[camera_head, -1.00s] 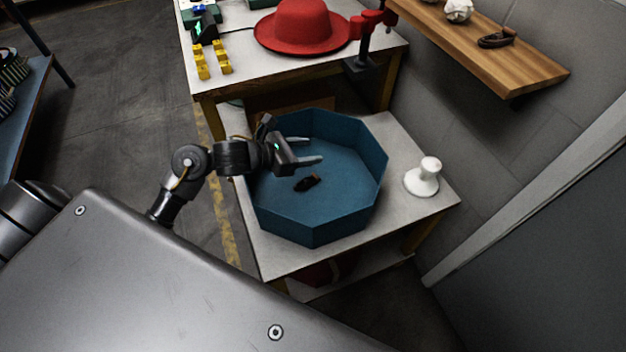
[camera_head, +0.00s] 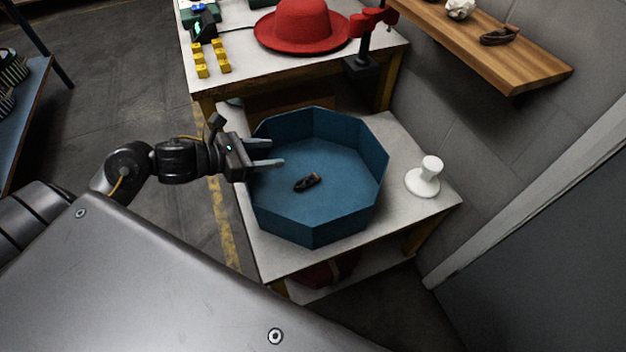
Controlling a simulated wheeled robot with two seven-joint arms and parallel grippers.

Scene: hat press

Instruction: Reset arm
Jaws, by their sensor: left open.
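My left gripper (camera_head: 268,153) is open and empty, with its two fingers pointing right over the left rim of the blue octagonal bin (camera_head: 345,133). My left arm comes in from the left, above the floor. A small dark brown object (camera_head: 307,182) lies on the bin's floor, to the right of and below the fingertips, apart from them. My right gripper is not in view.
The bin stands on a white table (camera_head: 275,262) with a white knob-shaped stand (camera_head: 426,178) at right. A higher table behind holds a red hat (camera_head: 302,25), a red clamp-like device (camera_head: 370,25) and several yellow blocks (camera_head: 212,58). A wooden shelf (camera_head: 490,52) juts from the wall.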

